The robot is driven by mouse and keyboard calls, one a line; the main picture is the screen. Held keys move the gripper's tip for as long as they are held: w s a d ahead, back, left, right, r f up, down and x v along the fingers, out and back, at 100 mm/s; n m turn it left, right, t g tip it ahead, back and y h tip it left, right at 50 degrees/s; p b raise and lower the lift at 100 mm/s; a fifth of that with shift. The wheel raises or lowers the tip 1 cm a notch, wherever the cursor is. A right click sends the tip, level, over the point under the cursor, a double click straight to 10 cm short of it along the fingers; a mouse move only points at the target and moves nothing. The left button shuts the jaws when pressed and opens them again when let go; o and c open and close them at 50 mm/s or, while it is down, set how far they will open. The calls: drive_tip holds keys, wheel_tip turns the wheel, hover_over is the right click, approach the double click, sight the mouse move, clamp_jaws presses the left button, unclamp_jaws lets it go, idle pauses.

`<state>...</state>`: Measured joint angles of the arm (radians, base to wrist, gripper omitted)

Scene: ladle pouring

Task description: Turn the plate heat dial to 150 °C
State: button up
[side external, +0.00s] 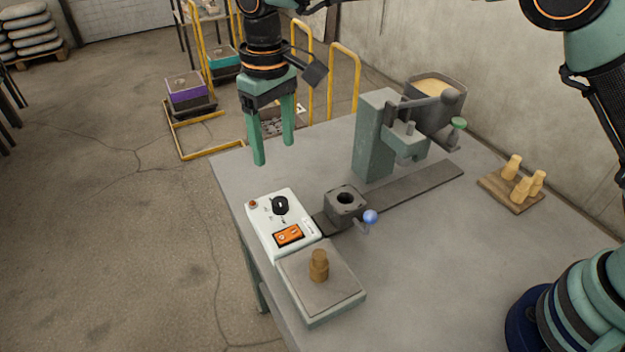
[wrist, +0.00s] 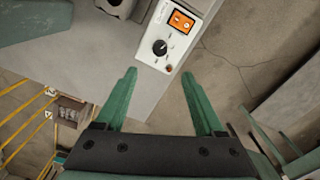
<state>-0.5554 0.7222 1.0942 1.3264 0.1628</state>
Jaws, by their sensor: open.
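The heat dial (side external: 280,205) is a black knob on the white control box of the hot plate (side external: 322,288). In the wrist view the dial (wrist: 160,47) sits beyond my fingertips, between them in the picture. Its scale marks are too small to read. An orange switch panel (side external: 288,235) and a small red button (side external: 253,204) flank it on the box. My gripper (side external: 274,152) hangs open and empty above the table's back left corner, fingers pointing down, apart from the dial. Both open fingers also show in the wrist view (wrist: 158,80).
A tan stepped piece (side external: 319,266) stands on the plate. A grey block with a hole (side external: 345,201) and a blue-knobbed lever (side external: 370,217) are right of the box. A green press (side external: 375,140) stands behind. A wooden board (side external: 511,191) holds several tan pieces.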

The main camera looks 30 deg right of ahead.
sight(280, 200)
wheel_tip(280, 200, down, 13)
idle(0.5)
drive_tip(key=shift+c, duration=0.3)
clamp_jaws()
drive_tip(key=shift+m, duration=0.4)
drive_tip(key=m, duration=0.4)
drive_tip(key=shift+r+m, duration=0.1)
drive_tip(key=shift+m, duration=2.4)
drive_tip(key=shift+w, duration=0.1)
